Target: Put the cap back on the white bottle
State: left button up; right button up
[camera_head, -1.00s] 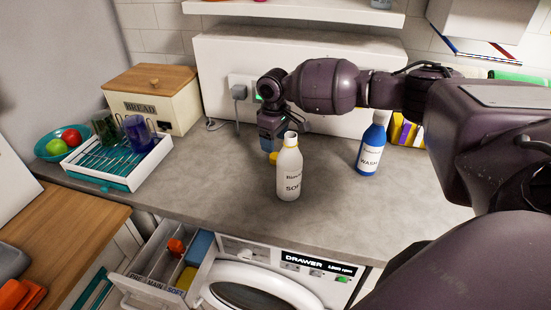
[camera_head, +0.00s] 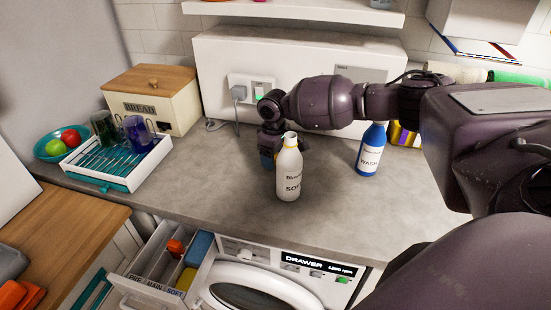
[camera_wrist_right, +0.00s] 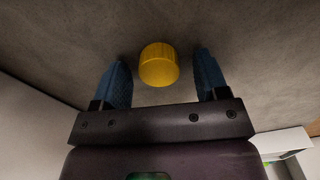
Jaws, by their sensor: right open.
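The white bottle (camera_head: 289,176) stands upright on the grey counter, with its open pale neck at the top and no cap on it. My right gripper (camera_head: 269,157) is low at the counter just behind and left of the bottle, partly hidden by it. In the right wrist view the yellow cap (camera_wrist_right: 159,66) sits on the counter between the tips of the two blue fingers of my right gripper (camera_wrist_right: 161,62). The fingers are open, with a gap on each side of the cap. The cap is hidden in the head view. My left gripper is not in view.
A blue bottle (camera_head: 371,150) stands to the right. A dish rack (camera_head: 118,160) with cups, a fruit bowl (camera_head: 61,144) and a bread box (camera_head: 153,98) are at the left. An open detergent drawer (camera_head: 165,268) sticks out below the counter. The front counter is clear.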

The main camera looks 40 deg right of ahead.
jog(key=c, duration=1)
jog(key=shift+r+p, duration=0.85)
jog(key=shift+r, duration=9.15)
